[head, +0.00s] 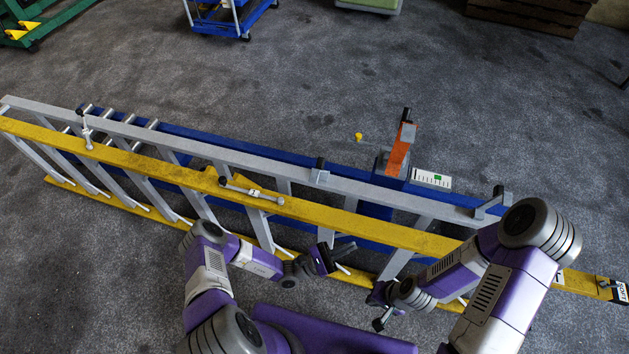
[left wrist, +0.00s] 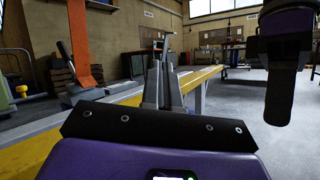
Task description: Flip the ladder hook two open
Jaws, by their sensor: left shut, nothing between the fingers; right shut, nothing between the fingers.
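A long ladder with a yellow near rail (head: 330,213) and a grey far rail (head: 250,153) lies across the head view. A grey latch-like fitting (head: 252,192) is on the yellow rail near the middle, and another upright fitting (head: 87,130) is toward the left end. Which one is hook two I cannot tell. My left gripper (head: 345,250) is shut and empty, on the near side of the yellow rail, right of the middle fitting. It shows in the left wrist view (left wrist: 163,85) with the yellow rail (left wrist: 200,77) behind. My right gripper (head: 380,322) is shut and empty, lower right.
A blue frame (head: 290,156) lies beneath and beyond the ladder. An orange upright part (head: 400,150) stands behind the grey rail; it also shows in the left wrist view (left wrist: 79,40). A blue cart (head: 230,18) stands far back. The grey floor beyond is mostly clear.

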